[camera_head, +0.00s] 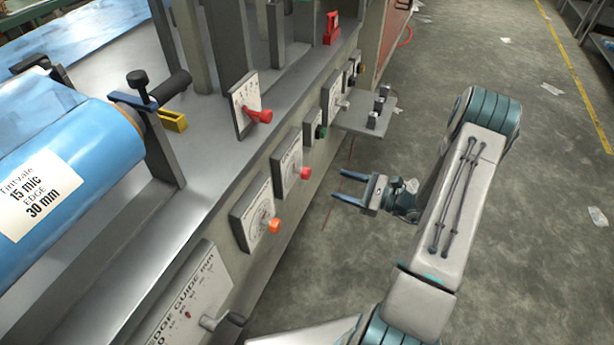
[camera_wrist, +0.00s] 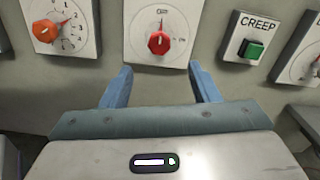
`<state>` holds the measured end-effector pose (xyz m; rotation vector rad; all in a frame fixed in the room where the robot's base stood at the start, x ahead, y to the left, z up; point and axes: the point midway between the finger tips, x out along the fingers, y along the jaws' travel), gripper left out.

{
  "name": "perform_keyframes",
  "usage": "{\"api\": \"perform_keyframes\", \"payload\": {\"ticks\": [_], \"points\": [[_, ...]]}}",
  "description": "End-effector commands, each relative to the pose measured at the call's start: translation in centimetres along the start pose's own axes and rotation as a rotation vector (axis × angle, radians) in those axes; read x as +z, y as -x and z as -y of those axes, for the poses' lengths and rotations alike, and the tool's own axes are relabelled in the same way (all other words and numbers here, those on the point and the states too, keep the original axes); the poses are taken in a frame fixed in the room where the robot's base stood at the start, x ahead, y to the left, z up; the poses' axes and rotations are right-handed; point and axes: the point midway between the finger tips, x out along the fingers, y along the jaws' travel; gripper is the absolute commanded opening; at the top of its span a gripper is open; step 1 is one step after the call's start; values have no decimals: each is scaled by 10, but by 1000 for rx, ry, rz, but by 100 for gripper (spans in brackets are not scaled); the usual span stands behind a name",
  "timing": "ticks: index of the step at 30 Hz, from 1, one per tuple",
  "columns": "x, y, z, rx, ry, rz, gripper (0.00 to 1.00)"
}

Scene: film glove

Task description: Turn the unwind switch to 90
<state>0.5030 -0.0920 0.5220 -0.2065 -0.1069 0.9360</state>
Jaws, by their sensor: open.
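A red rotary knob (camera_wrist: 159,43) sits on a square white dial plate (camera_wrist: 140,17) on the machine's side. Its pointer is upright, toward a mark at the top of the dial. I cannot read its name, so I cannot confirm that it is the unwind switch. In the head view the red knob (camera_head: 304,173) is on the middle panel. My gripper (camera_head: 339,184) is open and empty, apart from the panel. In the wrist view its fingers (camera_wrist: 160,72) lie left and right of the red knob, below its level, not touching it.
An orange knob (camera_wrist: 46,31) on a numbered dial is to the left, and a green CREEP button (camera_wrist: 250,50) to the right. A small shelf with several grey posts (camera_head: 365,122) juts out beyond my gripper. A red lever (camera_head: 260,115) sits higher. The floor beside my arm is open.

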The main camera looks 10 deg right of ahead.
Motion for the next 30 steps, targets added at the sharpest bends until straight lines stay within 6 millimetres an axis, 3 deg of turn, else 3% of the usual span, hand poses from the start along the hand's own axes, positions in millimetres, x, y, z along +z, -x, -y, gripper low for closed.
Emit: {"api": "perform_keyframes", "payload": {"ticks": [9, 15, 21, 30], "points": [[-2, -69, -2, 6, 1, 1, 55], [-1, -101, -2, 5, 2, 0, 55], [0, -116, -1, 3, 0, 0, 55], [0, -118, -1, 2, 0, -1, 55]]}}
